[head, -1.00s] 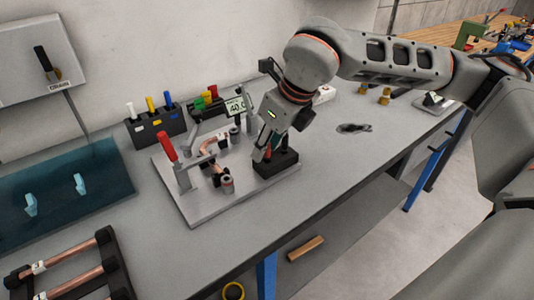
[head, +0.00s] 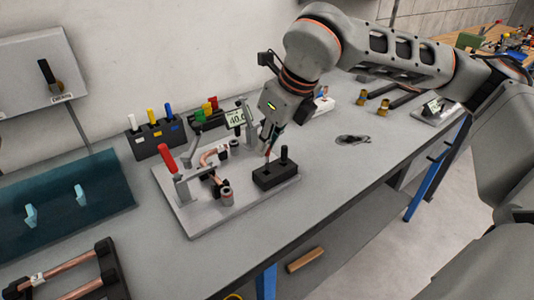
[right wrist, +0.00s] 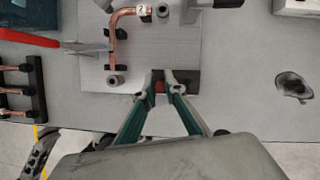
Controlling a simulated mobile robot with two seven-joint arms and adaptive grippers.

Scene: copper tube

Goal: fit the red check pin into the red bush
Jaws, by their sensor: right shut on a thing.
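My right gripper (head: 268,154) is shut on a slim red pin, seen as a reddish piece (right wrist: 159,87) between the fingertips in the right wrist view. The gripper points down just above a black block (head: 268,183) on the fixture plate; whether the pin's lower end is clear of the block I cannot tell. A black-topped pin (head: 284,153) stands upright in the block. Grey bushes, one at the front (head: 227,196), stand by a bent copper tube (head: 212,154) on the plate. I cannot make out which bush is red. My left gripper is not in view.
A tube rack (head: 105,252) lies front left. The bench right of the plate is mostly clear.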

